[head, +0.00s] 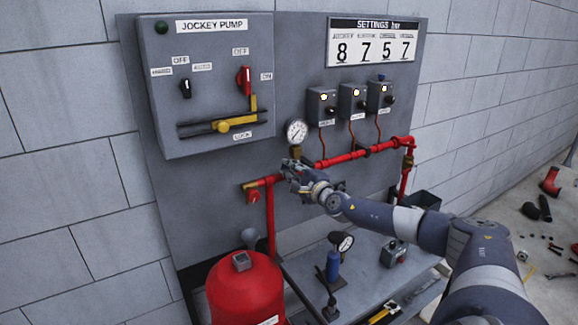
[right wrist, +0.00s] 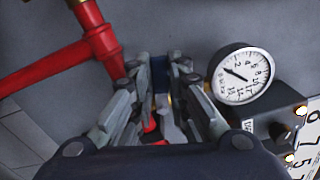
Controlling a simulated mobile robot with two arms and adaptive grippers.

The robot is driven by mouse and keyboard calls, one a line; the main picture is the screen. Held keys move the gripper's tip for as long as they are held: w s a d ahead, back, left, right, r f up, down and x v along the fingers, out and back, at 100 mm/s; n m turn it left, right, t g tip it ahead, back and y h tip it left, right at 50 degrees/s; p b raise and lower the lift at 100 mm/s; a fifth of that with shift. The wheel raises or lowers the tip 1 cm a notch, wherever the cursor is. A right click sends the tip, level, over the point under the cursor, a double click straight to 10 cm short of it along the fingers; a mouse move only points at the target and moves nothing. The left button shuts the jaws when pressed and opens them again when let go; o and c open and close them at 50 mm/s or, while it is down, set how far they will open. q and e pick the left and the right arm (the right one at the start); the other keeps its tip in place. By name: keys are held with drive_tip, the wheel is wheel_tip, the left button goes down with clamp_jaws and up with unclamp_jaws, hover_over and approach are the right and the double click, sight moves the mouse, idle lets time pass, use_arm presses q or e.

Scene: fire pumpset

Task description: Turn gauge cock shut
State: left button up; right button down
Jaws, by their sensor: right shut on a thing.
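The round white pressure gauge (head: 296,132) stands on the red pipe on the grey panel. It also shows in the right wrist view (right wrist: 240,76), to the right of the fingers. The brass gauge cock (head: 295,154) sits just below the gauge, mostly hidden by my gripper. My right gripper (head: 290,167) is at the cock, its fingers close together. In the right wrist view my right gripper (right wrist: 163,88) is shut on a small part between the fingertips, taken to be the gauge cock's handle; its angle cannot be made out. My left gripper is not in view.
The red pipe (head: 345,157) runs along the panel beside my gripper. The jockey pump box (head: 210,75) is at upper left, and several small switch boxes (head: 352,101) are at upper right. A red tank (head: 245,290) and a bench (head: 355,275) with tools are below.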

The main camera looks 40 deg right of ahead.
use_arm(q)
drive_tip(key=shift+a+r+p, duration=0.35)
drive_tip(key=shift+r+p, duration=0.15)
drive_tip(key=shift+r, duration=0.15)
use_arm(e)
drive_tip(key=f+n, duration=0.1)
drive_tip(key=n, duration=0.2)
drive_tip(key=shift+f, duration=0.2)
drive_tip(key=c, duration=1.5)
unclamp_jaws()
drive_tip(key=shift+w+a+f, duration=0.1)
drive_tip(key=shift+c, duration=0.2)
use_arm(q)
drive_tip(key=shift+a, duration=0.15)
use_arm(e)
drive_tip(key=v, duration=1.2)
